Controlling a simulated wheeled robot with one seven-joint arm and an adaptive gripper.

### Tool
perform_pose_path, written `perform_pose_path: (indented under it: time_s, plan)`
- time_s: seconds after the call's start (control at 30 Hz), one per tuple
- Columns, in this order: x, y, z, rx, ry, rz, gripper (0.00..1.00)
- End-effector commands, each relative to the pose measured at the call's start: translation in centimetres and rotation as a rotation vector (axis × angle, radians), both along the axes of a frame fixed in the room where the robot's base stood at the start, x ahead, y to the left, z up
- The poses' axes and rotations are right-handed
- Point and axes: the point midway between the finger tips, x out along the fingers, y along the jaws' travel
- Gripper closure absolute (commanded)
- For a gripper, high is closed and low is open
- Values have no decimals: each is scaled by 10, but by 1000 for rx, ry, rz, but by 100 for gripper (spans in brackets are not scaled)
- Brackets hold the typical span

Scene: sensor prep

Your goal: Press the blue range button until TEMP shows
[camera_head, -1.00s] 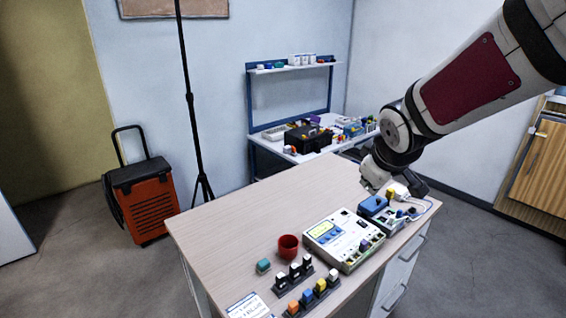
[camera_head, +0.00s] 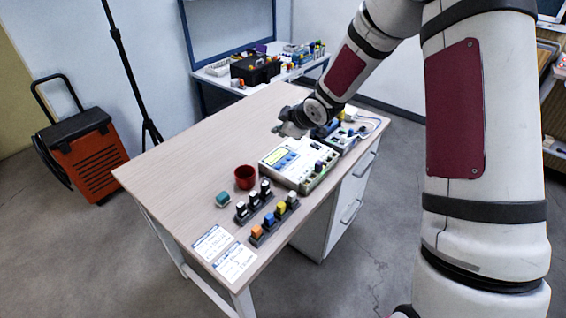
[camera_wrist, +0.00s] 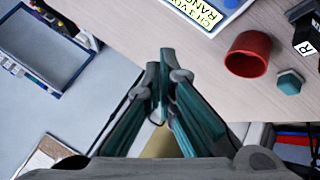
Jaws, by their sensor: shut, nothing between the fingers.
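The cream meter box (camera_head: 313,161) sits on the wooden table, its yellow display (camera_head: 276,157) at the left end. Blue buttons (camera_head: 288,163) sit close to the display; which one is the range button I cannot tell. In the wrist view the display (camera_wrist: 204,10) is cut off by the top edge; "CH3 V" and part of "RANGE" seem readable, and no TEMP shows. My gripper (camera_head: 283,131) is above the table behind the meter, apart from the buttons. In the wrist view its fingertips (camera_wrist: 163,75) are together and empty, with the display up and to the right.
A red cup (camera_head: 245,177) and a teal block (camera_head: 223,199) stand left of the meter. Racks of coloured plugs (camera_head: 272,220) and paper cards (camera_head: 235,262) lie in front. A blue-topped device (camera_head: 325,130) stands behind the meter. The table's left part is clear.

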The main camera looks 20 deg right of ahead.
Motion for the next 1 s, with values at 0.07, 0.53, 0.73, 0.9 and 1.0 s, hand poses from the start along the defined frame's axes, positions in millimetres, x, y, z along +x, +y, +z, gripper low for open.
perform_pose_path:
  time_s: [0.07, 0.53, 0.73, 0.9, 1.0]
  plan:
    - [0, 0, 0, 0, 0, 0, 100]
    - [2, 0, -21, -2, 2, 0, 100]
    - [2, 0, -47, -1, 2, -1, 100]
    - [2, 0, -66, -1, 1, -1, 100]
    - [1, 0, -76, -1, 0, 0, 100]
